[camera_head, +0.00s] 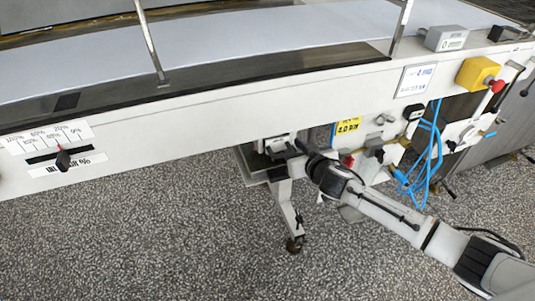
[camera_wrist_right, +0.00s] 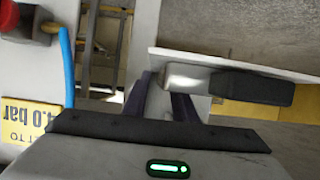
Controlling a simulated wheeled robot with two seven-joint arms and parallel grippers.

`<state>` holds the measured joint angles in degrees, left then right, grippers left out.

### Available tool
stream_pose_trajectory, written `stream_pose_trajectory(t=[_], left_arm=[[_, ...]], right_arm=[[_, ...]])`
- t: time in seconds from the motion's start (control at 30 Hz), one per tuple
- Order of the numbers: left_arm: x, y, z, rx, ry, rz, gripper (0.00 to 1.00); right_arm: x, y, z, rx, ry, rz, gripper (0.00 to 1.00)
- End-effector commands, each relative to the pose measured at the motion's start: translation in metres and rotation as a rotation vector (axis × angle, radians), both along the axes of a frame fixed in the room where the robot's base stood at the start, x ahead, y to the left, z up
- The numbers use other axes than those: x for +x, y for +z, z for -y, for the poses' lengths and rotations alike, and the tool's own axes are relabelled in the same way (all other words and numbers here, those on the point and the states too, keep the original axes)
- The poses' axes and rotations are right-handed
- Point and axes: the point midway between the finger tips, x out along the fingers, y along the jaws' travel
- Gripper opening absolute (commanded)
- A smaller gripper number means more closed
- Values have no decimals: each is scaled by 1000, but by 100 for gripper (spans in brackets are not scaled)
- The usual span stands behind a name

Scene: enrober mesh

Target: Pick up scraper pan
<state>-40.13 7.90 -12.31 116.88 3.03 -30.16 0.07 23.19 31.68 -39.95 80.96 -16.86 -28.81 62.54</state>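The scraper pan seems to be the grey tray (camera_head: 254,168) under the machine's front panel in the head view, partly hidden by the panel and my right gripper. In the right wrist view a pale-edged plate (camera_wrist_right: 235,63), probably its edge, crosses the upper right, with a black grip with a silver end (camera_wrist_right: 250,88) just below it. My right gripper (camera_head: 284,150) is at the tray's right side. In the wrist view its two dark fingers (camera_wrist_right: 163,88) stand apart, with the silver end close to their tips; contact is unclear. My left gripper is out of view.
The long white machine panel (camera_head: 220,115) overhangs the tray. A support leg with a caster (camera_head: 290,222) stands below. Blue hoses (camera_head: 428,150), a yellow box with a red button (camera_head: 478,73) and valves are to the right. The speckled floor (camera_head: 130,230) is clear at the left.

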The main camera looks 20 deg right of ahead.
Motion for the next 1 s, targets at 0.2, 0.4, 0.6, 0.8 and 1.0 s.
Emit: stream_pose_trajectory(t=[0.2, 0.4, 0.6, 0.8, 1.0], left_arm=[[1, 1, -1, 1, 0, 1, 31], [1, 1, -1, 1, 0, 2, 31], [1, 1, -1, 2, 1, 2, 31], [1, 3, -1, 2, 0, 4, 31], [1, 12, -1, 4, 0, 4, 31]], right_arm=[[0, 0, 0, 0, 1, 0, 20], [0, 0, 0, 0, 1, 0, 0], [0, 2, -1, 2, 1, 3, 0], [0, 4, -1, 2, 1, 3, 0], [1, 14, -3, 4, 4, 3, 0]])
